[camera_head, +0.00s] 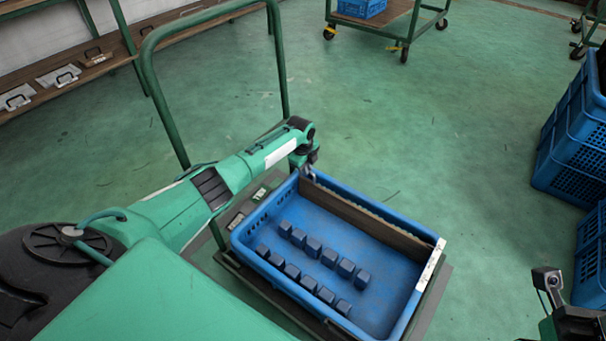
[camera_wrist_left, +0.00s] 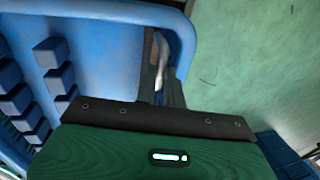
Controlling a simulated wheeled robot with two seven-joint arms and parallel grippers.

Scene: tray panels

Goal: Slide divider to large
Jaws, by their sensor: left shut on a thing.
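A blue tray (camera_head: 268,213) sits on a cart in the middle of the head view. A long dark brown divider (camera_head: 372,222) stands in it, close to the far long wall and along it. My left gripper (camera_head: 309,174) is shut on the divider near its left end, at the tray's far left corner. In the left wrist view the gripper's tip (camera_wrist_left: 160,85) shows beside the dark panel, with the blue rim behind; the grip itself is partly hidden. My right gripper (camera_head: 547,279) is at the lower right, away from the tray; its jaws are too small to read.
Several dark blue blocks (camera_head: 313,247) stand in two rows on the tray floor, on the near side. A strip of floor between blocks and divider is clear. A green cart handle (camera_head: 150,75) rises behind my left arm. Blue crates (camera_head: 572,160) are stacked at right.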

